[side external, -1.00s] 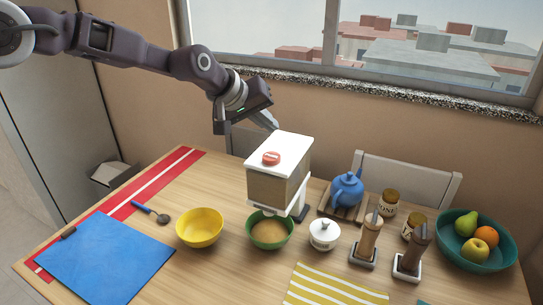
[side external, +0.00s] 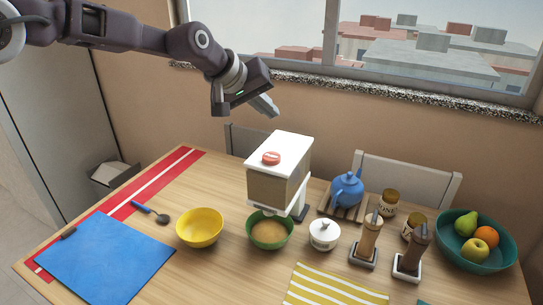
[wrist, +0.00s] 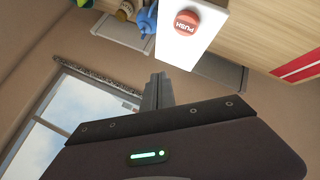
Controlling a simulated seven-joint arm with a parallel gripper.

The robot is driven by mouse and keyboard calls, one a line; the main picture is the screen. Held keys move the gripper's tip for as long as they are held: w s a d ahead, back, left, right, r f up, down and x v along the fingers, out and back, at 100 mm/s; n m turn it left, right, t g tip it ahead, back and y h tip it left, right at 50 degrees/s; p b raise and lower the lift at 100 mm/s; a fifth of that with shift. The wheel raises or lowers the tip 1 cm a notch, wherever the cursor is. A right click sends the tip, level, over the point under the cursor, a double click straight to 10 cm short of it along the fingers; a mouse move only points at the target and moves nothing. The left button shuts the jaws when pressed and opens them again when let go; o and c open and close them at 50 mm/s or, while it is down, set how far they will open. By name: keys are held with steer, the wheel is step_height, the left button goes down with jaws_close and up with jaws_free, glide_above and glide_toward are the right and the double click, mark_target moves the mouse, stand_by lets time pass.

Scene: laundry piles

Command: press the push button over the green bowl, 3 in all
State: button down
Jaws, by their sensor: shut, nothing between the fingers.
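The red push button (side external: 271,158) sits on the white top of a dispenser (side external: 277,185). The wrist view shows the button (wrist: 187,22) with the word PUSH on it. The green bowl (side external: 286,242) stands under the dispenser's spout and holds a tan, grainy fill. My gripper (side external: 272,110) is shut and empty, in the air above and behind the dispenser, apart from the button. Its fingers (wrist: 157,92) also show in the wrist view, short of the white top.
A yellow bowl (side external: 200,228) stands left of the green bowl, a white lidded pot (side external: 323,236) right of it. A blue teapot (side external: 347,188), jars, grinders and a fruit bowl (side external: 505,252) fill the right side. A window and wall lie behind.

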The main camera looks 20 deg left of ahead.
mark_target(275, 155)
step_height(275, 155, down, 8)
steer(key=shift+f, duration=0.2)
steer(key=shift+f, duration=0.1)
stand_by(2.1)
steer(key=shift+f, duration=0.3)
steer(key=shift+f, duration=0.8)
stand_by(0.7)
steer(key=shift+r, duration=1.2)
